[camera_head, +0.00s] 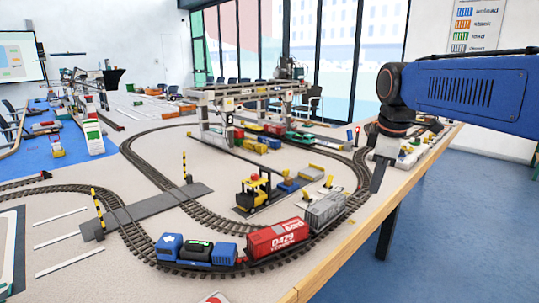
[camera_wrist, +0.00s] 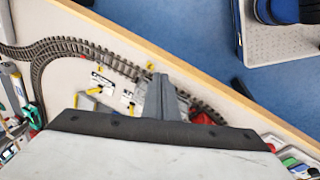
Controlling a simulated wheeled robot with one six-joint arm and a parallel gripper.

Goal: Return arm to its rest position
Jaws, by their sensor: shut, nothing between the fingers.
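My gripper (camera_head: 377,178) hangs from the end of my blue arm at the right in the head view, its fingers pointing down beside the table's right edge. In the wrist view my gripper (camera_wrist: 160,80) shows its fingers closed together, with nothing between them. It is over the table's edge strip, near the curved track, and no object is held. The rest of the arm reaches out of the head view on the right.
A model train with a blue locomotive (camera_head: 195,250), red wagon (camera_head: 277,239) and grey wagon (camera_head: 325,211) stands on the front track.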

